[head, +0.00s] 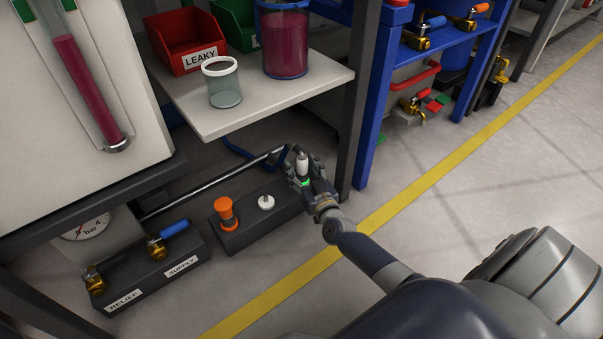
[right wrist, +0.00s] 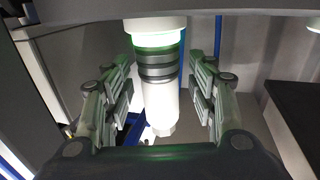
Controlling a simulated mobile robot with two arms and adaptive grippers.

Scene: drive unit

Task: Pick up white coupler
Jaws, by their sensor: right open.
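The white coupler (head: 302,162) stands upright at the right end of the dark block, between the fingers of my right gripper (head: 304,174). In the right wrist view the white coupler (right wrist: 160,104) has a smooth white body and a dark ribbed band. My right gripper (right wrist: 160,98) is open there, with one finger on each side of the coupler and visible gaps between. Its lower end is partly hidden in the head view. My left gripper is not in view.
The dark block (head: 246,233) also carries an orange fitting (head: 226,213) and a small white fitting (head: 266,203). A white shelf (head: 285,98) with a glass jar (head: 222,88) overhangs behind. A metal pipe (head: 215,183) runs behind the block. A dark post (head: 362,95) stands close right.

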